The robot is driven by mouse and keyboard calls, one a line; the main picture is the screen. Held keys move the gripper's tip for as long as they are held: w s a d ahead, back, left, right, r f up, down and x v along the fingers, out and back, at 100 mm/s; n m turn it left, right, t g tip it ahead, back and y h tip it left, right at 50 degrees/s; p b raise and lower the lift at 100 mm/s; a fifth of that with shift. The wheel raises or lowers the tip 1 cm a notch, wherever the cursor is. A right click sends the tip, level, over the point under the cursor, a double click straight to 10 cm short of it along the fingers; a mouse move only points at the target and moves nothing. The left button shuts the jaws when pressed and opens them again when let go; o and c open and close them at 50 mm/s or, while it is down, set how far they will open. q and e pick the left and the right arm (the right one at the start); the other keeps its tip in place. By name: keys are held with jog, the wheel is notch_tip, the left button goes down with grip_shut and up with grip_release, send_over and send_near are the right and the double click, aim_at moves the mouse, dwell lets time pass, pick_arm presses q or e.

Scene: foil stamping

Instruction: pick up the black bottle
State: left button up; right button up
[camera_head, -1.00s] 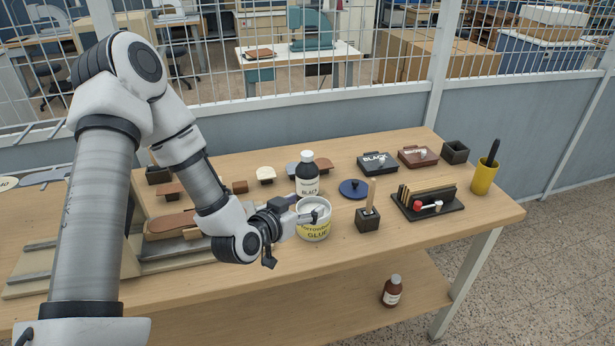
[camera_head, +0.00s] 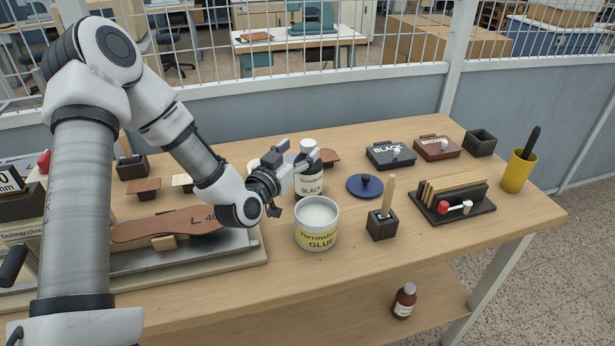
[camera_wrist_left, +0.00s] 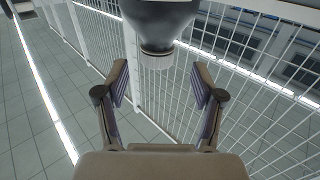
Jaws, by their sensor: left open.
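The black bottle (camera_head: 310,183) stands upright on the table behind the glue pot, with a white cap and a pale label reading BLACK. My left gripper (camera_head: 299,161) is at the bottle's upper part, coming from the left, and its fingers partly cover the bottle. In the left wrist view the dark bottle (camera_wrist_left: 160,20) with its pale cap is at the top centre, in line with the gap between my left gripper's spread fingers (camera_wrist_left: 161,84). The fingers are open and nothing is held. Contact cannot be told. My right gripper is not in view.
The open glue pot (camera_head: 317,238) stands just in front of the bottle. A blue lid (camera_head: 365,186) and a brush in a dark holder (camera_head: 382,226) are to its right. BLACK (camera_head: 390,157) and BROWN (camera_head: 437,149) cases lie farther back. A shoe-sole press base is at left.

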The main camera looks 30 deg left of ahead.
aim_at(308, 144)
pick_arm(q)
jog(key=w+p, duration=0.1)
jog(key=w, duration=0.2)
jog(key=shift+w+d+r, duration=0.1)
jog(key=shift+w+r, duration=0.05)
jog(key=shift+w, duration=0.25)
jog(key=shift+w+f, duration=0.25)
jog(key=shift+w, duration=0.05)
jog(key=shift+r, duration=0.15)
grip_shut()
